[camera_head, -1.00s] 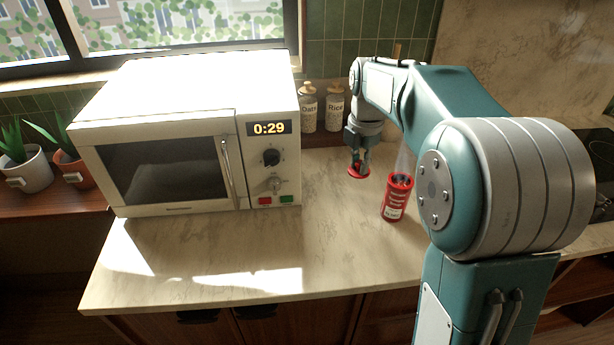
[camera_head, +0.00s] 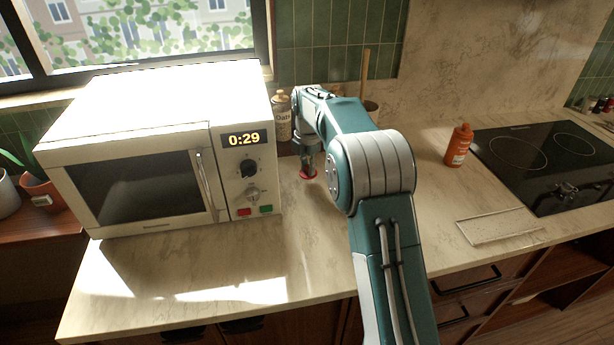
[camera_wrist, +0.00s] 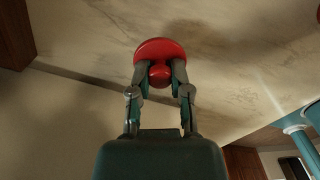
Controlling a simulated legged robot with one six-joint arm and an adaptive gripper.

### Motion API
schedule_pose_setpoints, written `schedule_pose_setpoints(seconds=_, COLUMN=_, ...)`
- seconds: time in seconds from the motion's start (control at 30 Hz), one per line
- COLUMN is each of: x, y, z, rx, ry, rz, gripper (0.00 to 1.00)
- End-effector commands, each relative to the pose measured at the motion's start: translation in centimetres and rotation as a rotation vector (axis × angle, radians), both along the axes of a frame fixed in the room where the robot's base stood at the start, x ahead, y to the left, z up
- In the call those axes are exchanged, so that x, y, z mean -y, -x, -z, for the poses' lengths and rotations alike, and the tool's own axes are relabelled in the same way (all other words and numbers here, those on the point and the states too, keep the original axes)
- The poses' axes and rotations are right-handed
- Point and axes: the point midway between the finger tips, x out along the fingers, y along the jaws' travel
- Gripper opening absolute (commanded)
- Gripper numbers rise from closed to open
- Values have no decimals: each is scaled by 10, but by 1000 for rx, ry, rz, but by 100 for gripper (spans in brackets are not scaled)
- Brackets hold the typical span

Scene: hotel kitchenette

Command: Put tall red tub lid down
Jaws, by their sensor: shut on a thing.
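The red lid (camera_head: 304,174) is a round disc held at the countertop's middle, just right of the microwave. My gripper (camera_head: 308,168) is above it. In the wrist view my gripper (camera_wrist: 161,72) is shut on the round knob of the red lid (camera_wrist: 160,47), which lies against or close over the pale counter; I cannot tell whether they touch. The tall red tub itself is hidden behind my arm in the head view. A red edge (camera_wrist: 317,15) shows at the top right corner of the wrist view, perhaps the tub.
The white microwave (camera_head: 150,100) stands close on the left. A jar (camera_head: 281,118) stands behind my gripper. An orange-red bottle (camera_head: 459,146) and a black hob (camera_head: 560,160) are to the right. The marble counter (camera_head: 300,255) is clear in front.

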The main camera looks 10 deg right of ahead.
Motion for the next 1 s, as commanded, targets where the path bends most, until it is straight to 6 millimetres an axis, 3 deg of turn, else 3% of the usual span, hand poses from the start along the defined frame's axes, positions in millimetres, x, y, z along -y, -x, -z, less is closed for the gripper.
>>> schedule_pose_setpoints(seconds=0.33, x=-1, y=-7, z=37, rx=-2, ry=0, rz=0, gripper=5)
schedule_pose_setpoints(seconds=0.67, x=-1, y=-7, z=41, rx=0, ry=0, rz=0, gripper=5)
schedule_pose_setpoints(seconds=0.7, x=-1, y=-7, z=40, rx=0, ry=0, rz=0, gripper=43)
schedule_pose_setpoints(seconds=0.73, x=-1, y=-7, z=40, rx=0, ry=0, rz=0, gripper=56)
schedule_pose_setpoints(seconds=1.0, x=-1, y=-7, z=40, rx=0, ry=0, rz=0, gripper=59)
